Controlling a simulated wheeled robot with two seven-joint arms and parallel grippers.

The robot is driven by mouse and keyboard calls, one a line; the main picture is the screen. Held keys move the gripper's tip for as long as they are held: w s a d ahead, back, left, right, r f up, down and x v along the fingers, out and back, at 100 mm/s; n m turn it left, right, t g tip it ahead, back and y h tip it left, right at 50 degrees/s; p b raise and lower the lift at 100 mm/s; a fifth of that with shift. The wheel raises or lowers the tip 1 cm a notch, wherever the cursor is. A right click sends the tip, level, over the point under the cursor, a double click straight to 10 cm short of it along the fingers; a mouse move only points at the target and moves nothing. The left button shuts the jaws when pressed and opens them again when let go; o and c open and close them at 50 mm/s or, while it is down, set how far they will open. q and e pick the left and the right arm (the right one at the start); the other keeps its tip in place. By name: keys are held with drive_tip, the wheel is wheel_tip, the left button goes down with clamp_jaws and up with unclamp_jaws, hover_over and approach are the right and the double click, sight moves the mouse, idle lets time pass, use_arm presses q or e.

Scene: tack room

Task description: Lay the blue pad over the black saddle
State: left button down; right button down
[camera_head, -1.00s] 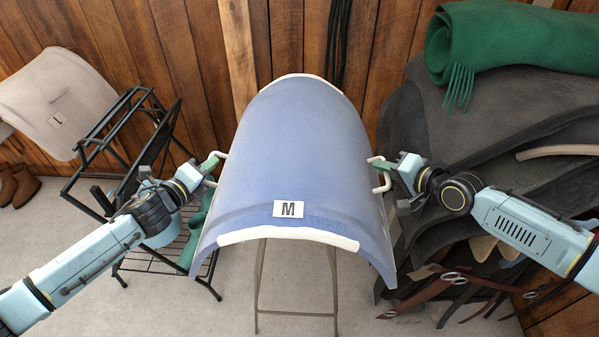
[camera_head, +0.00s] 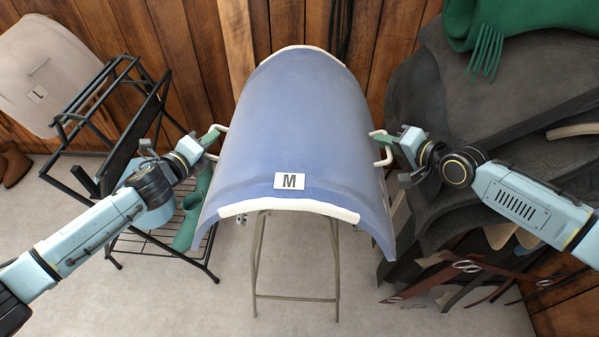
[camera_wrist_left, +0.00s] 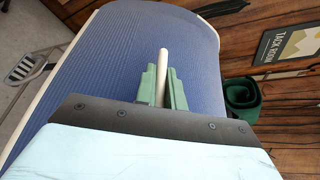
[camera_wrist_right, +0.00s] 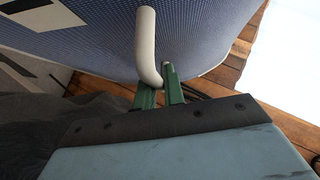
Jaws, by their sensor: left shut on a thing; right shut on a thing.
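The blue pad (camera_head: 300,120), arched with pale edges and an "M" label (camera_head: 289,181), spans between my grippers above a metal stand. My left gripper (camera_head: 211,138) is shut on the pad's left pale handle (camera_head: 224,130); the left wrist view shows its green fingers (camera_wrist_left: 163,85) around the handle. My right gripper (camera_head: 388,143) is shut on the right handle (camera_head: 386,161), also seen in the right wrist view (camera_wrist_right: 148,45). The pad hides the stand's top. I cannot make out the black saddle for certain; large dark leather (camera_head: 475,105) lies at the right.
The stand's thin legs (camera_head: 335,265) show below the pad. A black rack (camera_head: 110,110) stands at the left, by a beige pad (camera_head: 50,65) labelled "L". A green fringed blanket (camera_head: 530,20) lies on the dark leather. Bare floor (camera_head: 390,320) is in front.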

sight(375, 154)
use_arm(q)
drive_tip(key=shift+a+r, duration=0.1)
drive_tip(key=shift+r, duration=0.05)
use_arm(e)
drive_tip(key=shift+d+r, duration=0.1)
drive_tip(key=shift+r, duration=0.1)
use_arm(q)
drive_tip(key=shift+f, duration=0.2)
use_arm(e)
drive_tip(key=shift+f, duration=0.25)
